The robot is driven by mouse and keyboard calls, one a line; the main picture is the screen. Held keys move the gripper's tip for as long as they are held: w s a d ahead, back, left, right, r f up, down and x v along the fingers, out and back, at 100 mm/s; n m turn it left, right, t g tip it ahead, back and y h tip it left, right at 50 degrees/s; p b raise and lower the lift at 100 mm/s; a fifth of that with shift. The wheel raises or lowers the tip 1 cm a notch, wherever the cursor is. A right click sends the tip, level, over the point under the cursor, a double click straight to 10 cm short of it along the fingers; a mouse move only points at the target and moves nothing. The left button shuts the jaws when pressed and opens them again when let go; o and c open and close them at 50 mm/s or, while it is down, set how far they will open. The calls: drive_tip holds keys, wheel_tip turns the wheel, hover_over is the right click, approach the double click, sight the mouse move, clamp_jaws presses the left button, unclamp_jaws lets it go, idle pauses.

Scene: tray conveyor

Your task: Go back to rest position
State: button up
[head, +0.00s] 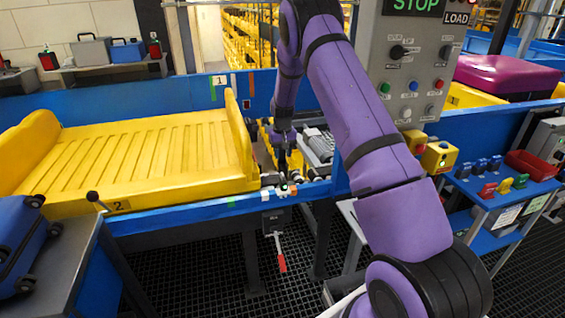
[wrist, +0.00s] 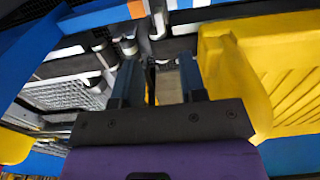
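My gripper (head: 287,172) hangs at the end of my purple arm over the gap in the conveyor, just right of the large yellow tray (head: 130,158). In the wrist view, the two fingers of my gripper (wrist: 160,80) stand apart, with conveyor parts visible between them and nothing held. The yellow tray's raised end (wrist: 232,85) is close to the right of the fingers there. The fingertips are small and dark in the head view, so contact with the conveyor parts cannot be told.
A blue rail (head: 190,225) runs along the conveyor front. A grey control panel (head: 412,75) stands right of my arm, with a yellow button box (head: 439,157) below it. A blue suitcase (head: 22,245) lies at left. A red-handled lever (head: 280,252) hangs under the rail.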

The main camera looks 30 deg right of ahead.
drive_tip(key=shift+r, duration=0.45)
drive_tip(key=s+a+r+t, duration=0.1)
drive_tip(key=s+a+r, duration=0.4)
drive_tip(key=r, duration=0.5)
drive_tip(key=s+a+r+n+t, duration=0.1)
drive_tip(key=s+a+r, duration=0.1)
drive_tip(key=s+r, duration=0.55)
drive_tip(key=s+a+r+t, duration=0.1)
drive_tip(key=s+a+r, duration=0.3)
drive_tip(key=r, duration=0.7)
drive_tip(key=s+a+r, duration=0.1)
drive_tip(key=s+a, duration=0.1)
drive_tip(key=s, duration=0.7)
drive_tip(key=s+a+r+n+t, duration=0.1)
drive_tip(key=s+a+r, duration=0.1)
drive_tip(key=s, duration=0.8)
drive_tip(key=s+a+r+n+t, duration=0.1)
drive_tip(key=s+a+r, duration=0.1)
drive_tip(key=s, duration=0.8)
drive_tip(key=shift+a+r, duration=0.2)
drive_tip(key=shift+a, duration=0.5)
drive_tip(key=shift+w, duration=0.1)
